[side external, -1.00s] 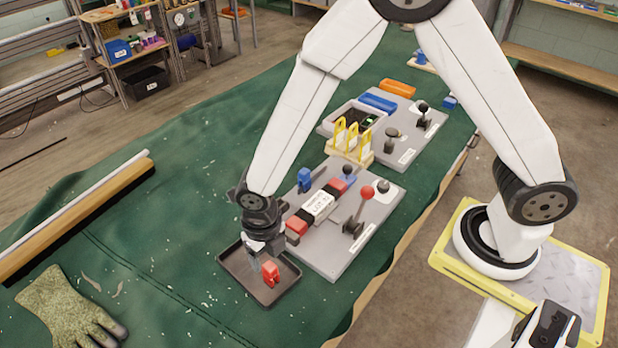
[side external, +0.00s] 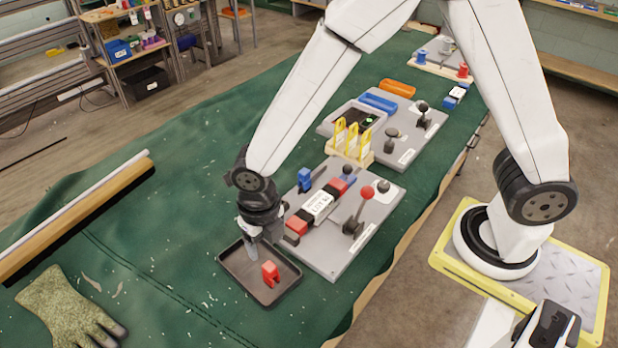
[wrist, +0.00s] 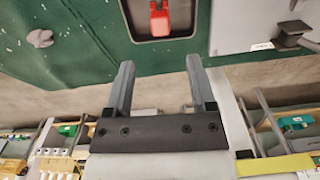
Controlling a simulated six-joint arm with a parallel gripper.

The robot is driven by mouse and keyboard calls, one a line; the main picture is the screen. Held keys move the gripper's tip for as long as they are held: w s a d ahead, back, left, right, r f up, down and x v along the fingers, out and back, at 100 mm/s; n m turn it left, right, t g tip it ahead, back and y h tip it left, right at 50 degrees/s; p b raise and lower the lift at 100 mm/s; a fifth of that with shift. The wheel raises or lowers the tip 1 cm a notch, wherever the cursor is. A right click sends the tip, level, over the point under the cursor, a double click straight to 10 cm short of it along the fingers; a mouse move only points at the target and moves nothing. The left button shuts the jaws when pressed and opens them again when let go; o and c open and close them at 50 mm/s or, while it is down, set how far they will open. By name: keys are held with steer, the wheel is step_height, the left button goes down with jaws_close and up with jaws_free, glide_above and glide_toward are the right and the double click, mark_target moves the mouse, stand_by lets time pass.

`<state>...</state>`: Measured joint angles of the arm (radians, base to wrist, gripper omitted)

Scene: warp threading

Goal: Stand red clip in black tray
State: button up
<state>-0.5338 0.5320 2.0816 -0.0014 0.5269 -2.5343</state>
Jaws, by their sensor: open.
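The red clip (side external: 270,273) stands upright in the black tray (side external: 232,277), toward the tray's right side in the side view. In the wrist view the red clip (wrist: 159,20) shows inside the black tray (wrist: 160,39), with nothing holding it. My gripper (side external: 254,258) is above the left part of the tray, apart from the clip. In the wrist view my gripper (wrist: 160,68) has its two fingers spread with nothing between them. The tray's far part is partly hidden by my gripper in the side view.
A grey board (side external: 335,258) with a red-knobbed lever (side external: 366,193) and red and blue blocks lies right beside the tray. A yellow-pronged rack (side external: 352,150) stands behind it. A glove (side external: 62,308) lies at the lower left. The green cloth (side external: 160,262) left of the tray is mostly clear.

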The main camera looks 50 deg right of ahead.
steer(key=s+d+r+m+t, duration=0.1)
steer(key=d+r+m, duration=0.1)
steer(key=d+m, duration=0.4)
steer(key=s+d+r+m, duration=0.2)
steer(key=d+m, duration=0.5)
steer(key=m, duration=1)
steer(key=s+d+r+m+t, duration=0.1)
steer(key=d+m, duration=0.5)
steer(key=m, duration=0.6)
step_height(320, 180, up, 2)
steer(key=shift+s+d+r+t, duration=0.2)
steer(key=shift+s+d+t, duration=0.1)
steer(key=shift+s, duration=0.15)
